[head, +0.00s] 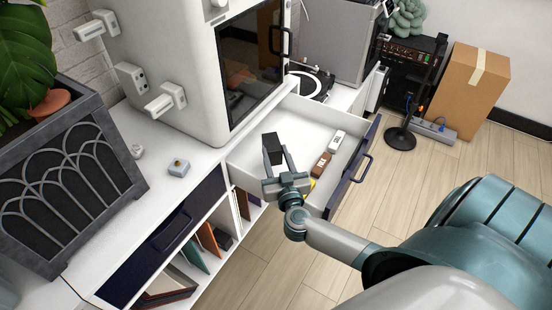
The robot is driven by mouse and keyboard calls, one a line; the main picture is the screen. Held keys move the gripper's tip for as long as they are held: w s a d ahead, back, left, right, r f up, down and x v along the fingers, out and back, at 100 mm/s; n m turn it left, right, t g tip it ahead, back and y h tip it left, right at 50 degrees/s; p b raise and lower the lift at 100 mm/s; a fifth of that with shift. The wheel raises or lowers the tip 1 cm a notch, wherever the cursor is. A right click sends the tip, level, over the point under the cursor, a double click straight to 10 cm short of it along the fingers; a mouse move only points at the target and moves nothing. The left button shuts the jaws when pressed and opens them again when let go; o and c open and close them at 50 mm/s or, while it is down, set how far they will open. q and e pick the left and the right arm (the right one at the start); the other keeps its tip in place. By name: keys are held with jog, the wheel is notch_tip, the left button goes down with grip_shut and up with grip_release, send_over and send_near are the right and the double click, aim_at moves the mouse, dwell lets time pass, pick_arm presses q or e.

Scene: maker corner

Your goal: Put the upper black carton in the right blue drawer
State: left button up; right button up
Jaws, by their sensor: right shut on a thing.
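My right gripper (281,167) is shut on a small black carton (272,149) and holds it at its fingertips. It is over the left part of an open drawer (294,121) with a white inside and a dark blue front. In this drawer lie a brown carton (321,164) and a white carton (338,140), both toward its front. A bit of something yellow shows beside my gripper, mostly hidden. Another dark blue drawer (170,230) to the left is closed. My left gripper is not in view.
A large white machine (180,60) with a dark glass door stands on the white counter behind the drawer. A planter (62,185) stands at the left. The floor at the right holds a cardboard box (468,85).

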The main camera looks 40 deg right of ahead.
jog(key=shift+f, duration=0.35)
jog(key=shift+s+f, duration=0.1)
jog(key=shift+f, duration=0.55)
jog(key=o, duration=1.1)
jog(key=shift+f, duration=0.15)
jog(key=shift+s+a+f, duration=0.1)
jog(key=shift+r, duration=0.5)
jog(key=v, duration=1.1)
jog(key=shift+s+r, duration=0.3)
